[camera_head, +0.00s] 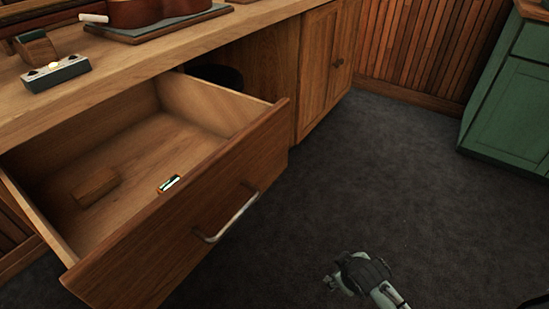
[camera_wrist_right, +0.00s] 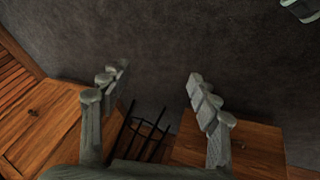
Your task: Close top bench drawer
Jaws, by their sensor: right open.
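The top bench drawer (camera_head: 185,215) is pulled well out of the wooden bench (camera_head: 215,45) in the head view. Its front panel faces the lower right and has a curved metal bar handle (camera_head: 227,216). Inside lie a small wooden block (camera_head: 95,187) and a small dark-and-white item (camera_head: 169,183). My right gripper (camera_head: 331,284) is over the dark floor, to the right of the drawer and apart from its handle. In the right wrist view the gripper's fingers (camera_wrist_right: 158,78) are spread wide with nothing between them. My left gripper is not in view.
The bench top holds a ukulele on a mat (camera_head: 150,28) and a small metal-and-wood tool (camera_head: 56,73). Closed cabinet doors (camera_head: 325,65) stand beyond the drawer. A green cabinet (camera_head: 510,110) is at far right. Carpeted floor (camera_head: 390,170) between is clear.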

